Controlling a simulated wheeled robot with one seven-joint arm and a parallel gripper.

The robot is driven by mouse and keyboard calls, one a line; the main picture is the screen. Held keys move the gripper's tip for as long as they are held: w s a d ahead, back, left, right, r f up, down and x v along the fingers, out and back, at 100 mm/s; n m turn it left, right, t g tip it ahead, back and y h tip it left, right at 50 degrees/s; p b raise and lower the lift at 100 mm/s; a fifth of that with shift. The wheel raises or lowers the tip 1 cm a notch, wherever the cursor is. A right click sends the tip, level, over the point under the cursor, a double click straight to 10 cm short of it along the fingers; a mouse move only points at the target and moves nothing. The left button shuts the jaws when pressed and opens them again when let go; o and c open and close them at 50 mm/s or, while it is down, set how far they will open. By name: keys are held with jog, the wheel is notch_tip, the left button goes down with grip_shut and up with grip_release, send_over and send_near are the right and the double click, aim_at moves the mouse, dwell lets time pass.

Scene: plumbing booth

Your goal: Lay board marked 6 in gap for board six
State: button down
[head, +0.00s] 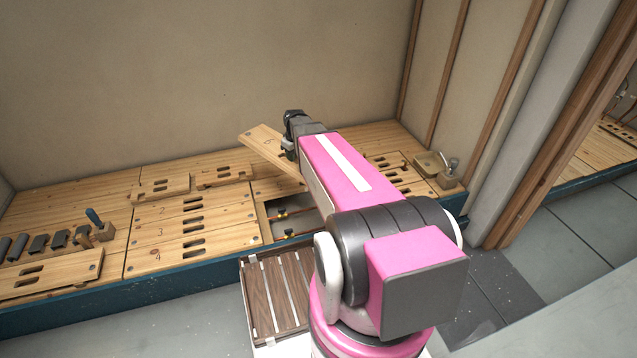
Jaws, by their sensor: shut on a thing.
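A pale wooden board (260,140) is held tilted above the platform, its left end raised. Its mark is too small to read, and my arm hides its right part. My gripper (291,140) is shut on this board; the fingertips are mostly hidden. An open gap (280,208) shows in the platform below and in front of the board, left of my arm. Pipes with yellow fittings lie inside it. My arm covers the gap's right side. The board is apart from the gap.
Boards marked 2, 3 and 4 (160,255) lie flat left of the gap. Loose slotted boards (160,187) rest behind them. Dark pieces (40,243) and a blue-handled tool (95,218) stand at far left. A wooden block with a metal fitting (448,180) stands at right.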

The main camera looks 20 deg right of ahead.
jog(key=w+d+f+n, duration=0.2)
jog(key=d+f+n, duration=0.1)
jog(key=f, duration=0.5)
jog(key=w+d+f+n, duration=0.2)
jog(key=d+f+n, duration=0.2)
jog(key=f, duration=0.4)
jog(key=w+d+f+n+g, duration=0.1)
jog(key=d+f+n, duration=0.3)
jog(key=f, duration=0.4)
jog(key=shift+w+f+n+y, duration=0.25)
jog(key=shift+w+n+y, duration=0.15)
jog(key=shift+w+n, duration=0.4)
jog(key=shift+w+f, duration=0.1)
jog(key=shift+f, duration=0.05)
jog(key=shift+f, duration=2.35)
jog(key=shift+f, duration=1.8)
jog(key=c, duration=0.9)
grip_release()
